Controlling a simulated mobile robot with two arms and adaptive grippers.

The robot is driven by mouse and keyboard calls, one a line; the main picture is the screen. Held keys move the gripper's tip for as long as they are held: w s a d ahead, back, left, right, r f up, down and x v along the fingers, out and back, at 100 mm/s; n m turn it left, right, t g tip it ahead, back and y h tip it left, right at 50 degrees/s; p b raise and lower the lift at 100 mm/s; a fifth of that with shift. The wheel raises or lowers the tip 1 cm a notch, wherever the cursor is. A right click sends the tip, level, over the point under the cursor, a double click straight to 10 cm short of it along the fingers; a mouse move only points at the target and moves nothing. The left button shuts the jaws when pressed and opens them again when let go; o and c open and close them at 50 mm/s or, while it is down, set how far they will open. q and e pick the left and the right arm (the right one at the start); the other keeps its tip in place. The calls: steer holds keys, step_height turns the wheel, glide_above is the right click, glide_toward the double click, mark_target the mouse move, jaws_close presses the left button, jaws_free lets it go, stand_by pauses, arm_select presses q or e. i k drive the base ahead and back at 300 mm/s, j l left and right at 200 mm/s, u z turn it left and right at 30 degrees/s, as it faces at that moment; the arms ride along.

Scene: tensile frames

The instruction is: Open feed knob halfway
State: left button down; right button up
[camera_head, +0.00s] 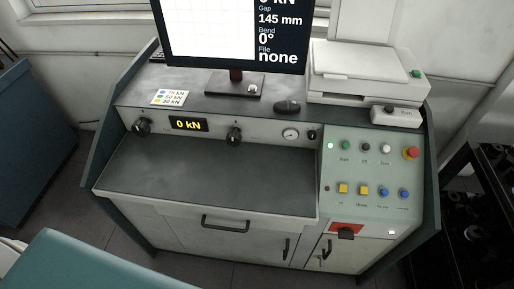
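The grey-green control console stands in front of me. On its upright front panel (262,132) are two black rotary knobs. One black knob (141,127) is at the left end, beside the display reading "0 kN" (188,124). The other black knob (234,136) is near the middle, left of a small round gauge (291,134). Their labels are too small to read, so I cannot tell which is the feed knob or how far either is turned. Neither of my grippers is in view.
A monitor (210,30) showing "Gap 145 mm" and a printer (366,75) stand on the console top. The right panel (361,218) carries several coloured buttons and a red emergency stop (411,153). The dark work surface (205,178) below the knobs is clear.

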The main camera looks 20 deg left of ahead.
mark_target(141, 128)
steer(key=u, duration=1.5)
steer(key=z, duration=0.25)
steer(key=i+j+z, duration=0.1)
steer(key=j+z, duration=0.15)
steer(key=i+j+z, duration=0.1)
steer(key=j+z, duration=0.2)
steer(key=j, duration=0.15)
steer(key=j+z, duration=0.25)
steer(key=i+j, duration=0.05)
steer(key=j, duration=0.05)
